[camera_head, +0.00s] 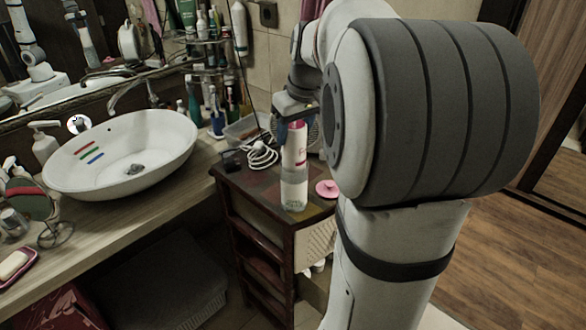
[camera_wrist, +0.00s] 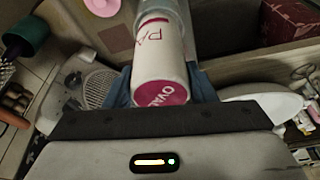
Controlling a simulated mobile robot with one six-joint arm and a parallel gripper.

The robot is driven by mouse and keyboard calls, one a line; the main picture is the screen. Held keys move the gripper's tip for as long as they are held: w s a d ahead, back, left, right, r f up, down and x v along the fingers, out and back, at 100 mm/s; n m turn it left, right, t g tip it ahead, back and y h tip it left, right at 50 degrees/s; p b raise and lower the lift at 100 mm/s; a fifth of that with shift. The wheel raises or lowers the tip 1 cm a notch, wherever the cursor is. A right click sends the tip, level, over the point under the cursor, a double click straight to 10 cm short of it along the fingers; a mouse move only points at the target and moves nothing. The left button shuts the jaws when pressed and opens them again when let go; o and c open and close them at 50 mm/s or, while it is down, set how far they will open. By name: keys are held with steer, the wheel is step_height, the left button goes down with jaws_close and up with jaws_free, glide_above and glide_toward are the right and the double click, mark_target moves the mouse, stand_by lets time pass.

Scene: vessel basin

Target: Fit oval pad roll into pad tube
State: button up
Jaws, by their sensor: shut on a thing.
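My gripper (camera_head: 296,112) is shut on the upper end of the oval pad roll (camera_head: 294,150). The roll is white with pink print and stands about upright. In the wrist view, its magenta end (camera_wrist: 165,93) faces the camera between the blue fingers (camera_wrist: 162,88). The clear pad tube (camera_head: 294,192) stands on the small dark cabinet, directly below and in line with the roll. The tube also shows beyond the roll in the wrist view (camera_wrist: 176,12). The roll's lower end meets or overlaps the tube; I cannot tell how deep it sits.
A pink disc (camera_head: 327,188) lies on the cabinet (camera_head: 262,195), right of the tube. A coiled white cable (camera_head: 261,155) and a dark box (camera_head: 232,160) lie behind to the left. A white basin (camera_head: 120,160) stands on the counter further left. My arm hides much of the right.

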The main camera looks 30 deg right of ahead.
mark_target(295, 153)
step_height(295, 153, down, 6)
stand_by(0.4)
